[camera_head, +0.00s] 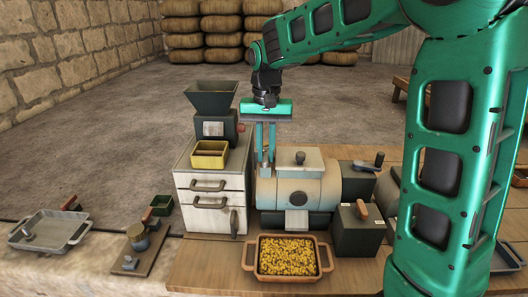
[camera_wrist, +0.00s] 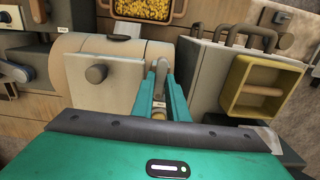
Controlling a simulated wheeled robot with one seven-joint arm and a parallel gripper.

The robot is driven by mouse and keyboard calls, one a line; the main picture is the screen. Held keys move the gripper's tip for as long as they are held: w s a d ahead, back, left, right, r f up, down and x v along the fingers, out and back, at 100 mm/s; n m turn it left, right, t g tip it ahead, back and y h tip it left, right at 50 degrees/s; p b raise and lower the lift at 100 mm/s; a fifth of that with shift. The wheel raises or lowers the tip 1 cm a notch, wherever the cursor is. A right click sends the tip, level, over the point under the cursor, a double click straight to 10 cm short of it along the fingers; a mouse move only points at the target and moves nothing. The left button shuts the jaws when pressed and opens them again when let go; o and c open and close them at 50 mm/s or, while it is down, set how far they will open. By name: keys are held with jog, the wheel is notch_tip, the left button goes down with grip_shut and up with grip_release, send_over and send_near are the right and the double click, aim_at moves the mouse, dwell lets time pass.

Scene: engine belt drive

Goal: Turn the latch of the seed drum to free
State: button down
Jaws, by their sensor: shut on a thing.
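The seed drum (camera_head: 325,187) is a cream, worn horizontal cylinder on a dark base, with a hatch and dark round knob (camera_head: 300,158) on top. It also shows in the wrist view (camera_wrist: 128,62), with the knob (camera_wrist: 96,74) to the left of my fingers. My gripper (camera_head: 265,160) points down at the drum's left end. In the wrist view my gripper (camera_wrist: 160,85) is shut on a slim grey upright piece, which looks like the latch (camera_wrist: 161,68). The fingers hide much of the latch, so its exact angle is hard to tell.
A white drawer cabinet (camera_head: 210,183) stands close left of the drum, bearing a yellow box (camera_head: 209,162) and a dark hopper machine (camera_head: 211,98). A tray of yellow grain (camera_head: 288,279) sits in front. A dark box with a lever (camera_head: 360,238) stands at front right.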

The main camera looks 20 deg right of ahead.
aim_at(265, 155)
jog(key=shift+w+r, duration=0.15)
jog(key=c, duration=1.7)
grip_release()
jog(key=shift+c, duration=0.2)
notch_tip(265, 155, up, 11)
jog(key=shift+f, duration=0.2)
jog(key=shift+a, duration=0.1)
